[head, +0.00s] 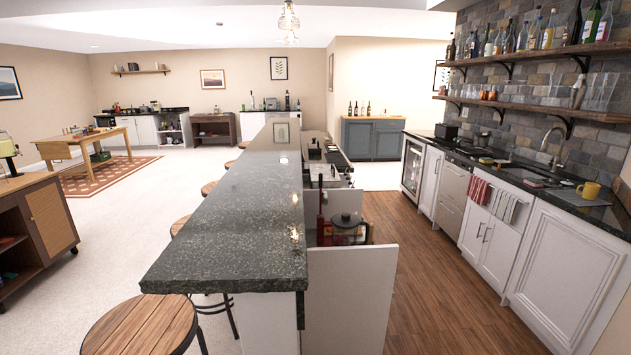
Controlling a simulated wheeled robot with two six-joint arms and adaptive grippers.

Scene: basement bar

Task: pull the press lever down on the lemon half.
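Neither of my grippers shows in the head view. I cannot make out a lemon half anywhere. A dark red upright object with a thin vertical part (321,215) stands on the lower work surface behind the raised bar top. It may be the press, but it is too small to tell, and I cannot identify a lever on it.
The long dark stone bar top (235,215) runs away from me, with wooden stools (143,325) on its left. The wooden floor aisle (430,270) on its right is clear. A wooden cart (40,220) stands left.

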